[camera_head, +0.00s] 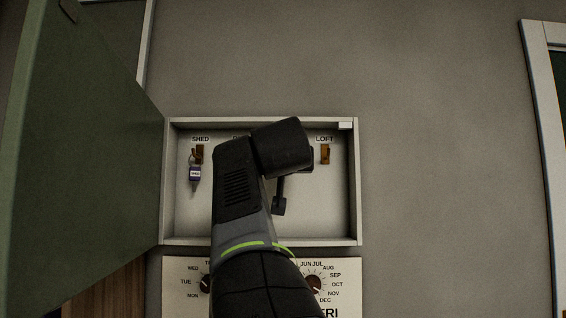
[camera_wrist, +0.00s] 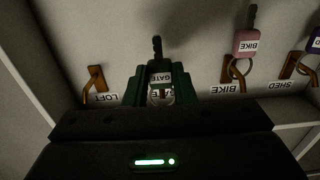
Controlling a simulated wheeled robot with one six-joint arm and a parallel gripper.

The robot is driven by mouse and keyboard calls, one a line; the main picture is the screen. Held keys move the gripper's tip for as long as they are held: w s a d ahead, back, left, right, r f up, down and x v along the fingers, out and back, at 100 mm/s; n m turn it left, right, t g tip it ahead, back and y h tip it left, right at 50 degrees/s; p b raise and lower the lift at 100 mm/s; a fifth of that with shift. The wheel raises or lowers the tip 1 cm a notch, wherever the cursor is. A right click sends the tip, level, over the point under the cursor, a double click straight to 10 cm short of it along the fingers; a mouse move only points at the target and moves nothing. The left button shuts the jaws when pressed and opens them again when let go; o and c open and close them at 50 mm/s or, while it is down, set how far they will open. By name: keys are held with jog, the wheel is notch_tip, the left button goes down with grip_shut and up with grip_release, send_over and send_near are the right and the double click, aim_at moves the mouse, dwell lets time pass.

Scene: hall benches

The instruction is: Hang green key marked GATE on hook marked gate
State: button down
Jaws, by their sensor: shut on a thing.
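My gripper (camera_wrist: 160,88) is shut on the key tag marked GATE (camera_wrist: 160,78), seen in the wrist view, which looks upside down. The key's dark shaft (camera_wrist: 157,47) sticks out beyond the fingers. A small ring (camera_wrist: 160,98) shows at the tag's other end, in front of a partly covered wall label. The gate hook is not clearly visible behind the fingers and ring, so I cannot tell whether the ring is on it. In the head view my arm covers the cabinet's middle and hides the fingers.
The open cabinet (camera_head: 358,200) has a green door (camera_head: 90,150) swung out left. The loft hook (camera_head: 325,154) is empty. A purple key (camera_head: 195,174) hangs on the shed hook (camera_head: 199,152). A pink key (camera_wrist: 247,40) hangs on the bike hook (camera_wrist: 232,75). A dial panel (camera_head: 180,270) sits below.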

jog(key=shift+w+f+b, duration=0.2)
jog(key=shift+w+f, duration=0.2)
jog(key=shift+w, duration=0.25)
jog(key=shift+w+f+b, duration=0.15)
jog(key=shift+w+f, duration=0.25)
jog(key=shift+w, duration=0.25)
jog(key=c, duration=1.1)
grip_release()
jog(key=s+b, duration=0.4)
jog(key=s, duration=1)
jog(key=shift+w, duration=0.15)
